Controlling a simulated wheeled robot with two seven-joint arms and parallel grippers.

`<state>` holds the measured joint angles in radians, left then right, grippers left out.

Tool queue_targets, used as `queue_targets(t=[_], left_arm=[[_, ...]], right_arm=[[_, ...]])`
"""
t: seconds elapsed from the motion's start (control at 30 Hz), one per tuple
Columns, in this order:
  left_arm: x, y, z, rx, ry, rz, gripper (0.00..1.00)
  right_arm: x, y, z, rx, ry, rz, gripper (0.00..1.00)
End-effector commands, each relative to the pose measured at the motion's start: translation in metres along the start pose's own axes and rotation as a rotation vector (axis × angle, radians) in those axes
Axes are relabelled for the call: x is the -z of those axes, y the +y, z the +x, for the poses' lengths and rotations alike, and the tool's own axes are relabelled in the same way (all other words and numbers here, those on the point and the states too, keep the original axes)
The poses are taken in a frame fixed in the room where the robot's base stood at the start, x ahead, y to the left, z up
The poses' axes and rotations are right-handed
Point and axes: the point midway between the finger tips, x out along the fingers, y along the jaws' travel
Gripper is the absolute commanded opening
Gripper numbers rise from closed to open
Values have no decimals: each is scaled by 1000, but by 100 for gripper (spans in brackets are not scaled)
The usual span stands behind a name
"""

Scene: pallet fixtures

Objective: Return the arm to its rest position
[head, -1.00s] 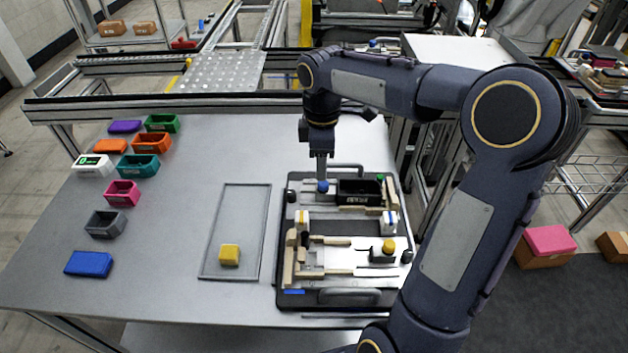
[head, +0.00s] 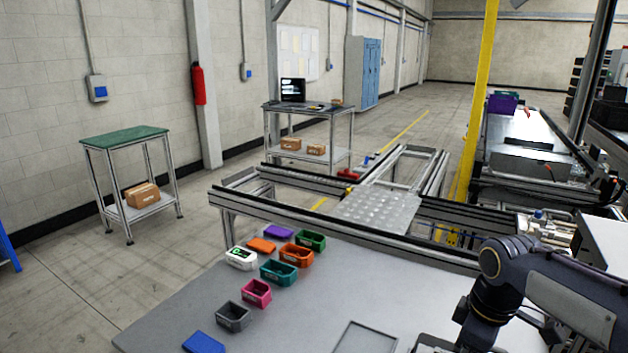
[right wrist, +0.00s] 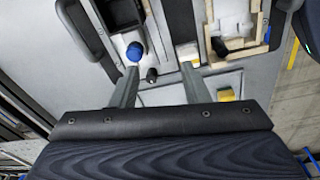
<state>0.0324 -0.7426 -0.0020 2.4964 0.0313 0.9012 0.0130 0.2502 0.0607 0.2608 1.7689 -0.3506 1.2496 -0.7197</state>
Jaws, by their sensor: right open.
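My right arm (head: 550,290) comes in at the lower right of the head view, its wrist near the bottom edge and its gripper out of that frame. In the right wrist view my right gripper (right wrist: 158,75) is open, with nothing between its fingers. It points at the pallet fixture (right wrist: 90,72). My left gripper is in no view.
Small bins, including teal (head: 278,272), pink (head: 257,293) and grey (head: 233,316), stand on the table (head: 310,320) with a blue block (head: 204,342). An empty framed tray (head: 365,338) lies right of them. A conveyor rail (head: 340,230) runs behind.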

Motion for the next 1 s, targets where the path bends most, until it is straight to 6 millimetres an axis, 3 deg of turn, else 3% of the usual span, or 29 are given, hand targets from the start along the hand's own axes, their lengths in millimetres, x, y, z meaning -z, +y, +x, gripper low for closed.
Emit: queue_targets(t=[0.2,0.5,0.7,1.0], left_arm=[[0,0,0,0,0,0,36],[0,0,0,0,0,0,36],[0,0,0,0,0,0,36],[0,0,0,0,0,0,36]], right_arm=[[-31,-71,-12,-22,168,349,42],[-55,-150,6,81,426,800,42],[-58,-172,16,144,504,935,42],[-58,-174,17,150,510,946,42]])
